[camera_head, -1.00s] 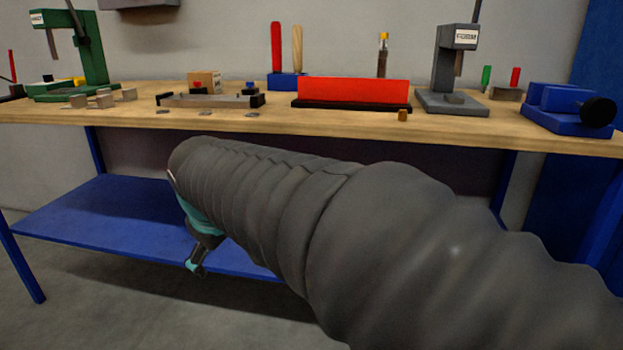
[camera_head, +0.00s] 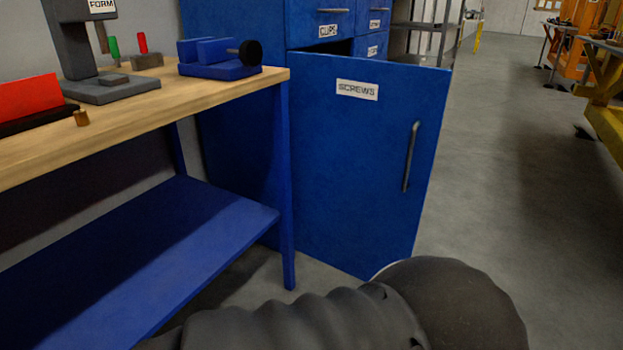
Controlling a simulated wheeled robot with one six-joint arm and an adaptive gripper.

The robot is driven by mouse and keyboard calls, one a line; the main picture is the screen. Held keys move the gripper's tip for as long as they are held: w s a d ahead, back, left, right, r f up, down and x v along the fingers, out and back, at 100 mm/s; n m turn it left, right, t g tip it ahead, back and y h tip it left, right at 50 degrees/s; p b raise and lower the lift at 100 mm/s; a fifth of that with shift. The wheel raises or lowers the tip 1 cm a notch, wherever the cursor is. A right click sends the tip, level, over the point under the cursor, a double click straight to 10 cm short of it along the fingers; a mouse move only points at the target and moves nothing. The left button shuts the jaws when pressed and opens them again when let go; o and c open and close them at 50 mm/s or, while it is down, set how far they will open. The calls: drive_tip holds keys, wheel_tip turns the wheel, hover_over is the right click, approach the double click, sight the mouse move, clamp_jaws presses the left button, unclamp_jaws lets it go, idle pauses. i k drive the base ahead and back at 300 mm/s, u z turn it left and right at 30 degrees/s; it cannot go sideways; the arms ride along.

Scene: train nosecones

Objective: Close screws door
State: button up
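The screws door (camera_head: 340,160) is a blue panel with a white SCREWS label and a grey vertical handle (camera_head: 411,156) near its right edge. It stands open, swung out from the blue cabinet (camera_head: 310,17), with a dark gap showing above its top edge. My arm, in a grey ribbed cover, crosses the bottom of the view, below and in front of the door. My gripper is out of view now, so its state does not show. No contact between my arm and the door can be made out.
A wooden workbench (camera_head: 150,112) with a blue lower shelf (camera_head: 150,255) stands at the left, its corner close to the door. A blue vise (camera_head: 220,58) sits on that corner. Grey floor (camera_head: 500,190) lies open to the right. Yellow framework (camera_head: 605,115) stands at the far right.

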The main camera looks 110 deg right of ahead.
sight(365, 134)
drive_tip(key=z, duration=0.35)
drive_tip(key=i, duration=0.1)
drive_tip(key=z, duration=3.05)
